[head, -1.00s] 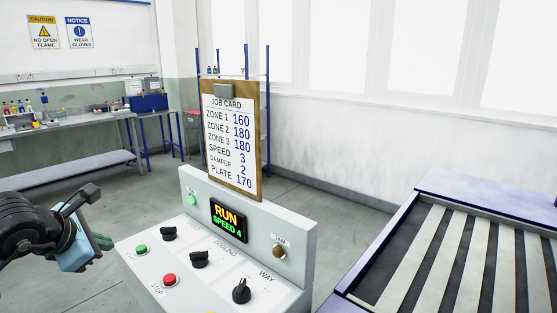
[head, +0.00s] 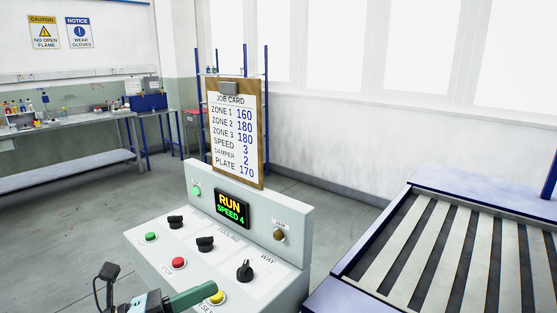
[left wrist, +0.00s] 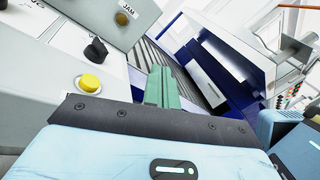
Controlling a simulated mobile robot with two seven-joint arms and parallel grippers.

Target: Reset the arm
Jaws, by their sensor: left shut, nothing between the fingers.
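The grey control panel (head: 300,230) stands in front of me. A yellow button (head: 217,297) sits at its near edge, with a partly hidden label below it. It also shows in the left wrist view (left wrist: 89,83). My left gripper (head: 208,290) is shut and empty, its green fingers reaching in from the left beside the yellow button and partly overlapping it. In the left wrist view the fingers (left wrist: 160,80) point to the right of the button, apart from it. The display (head: 231,209) reads RUN, SPEED 4. The JAM lamp (head: 279,234) looks dull brown. My right gripper is not seen.
The panel also carries a green button (head: 151,237), a red stop button (head: 179,263) and black knobs (head: 245,271). A job card (head: 233,135) stands behind it. A slatted conveyor bed (head: 430,255) lies to the right. A workbench (head: 70,125) stands far left.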

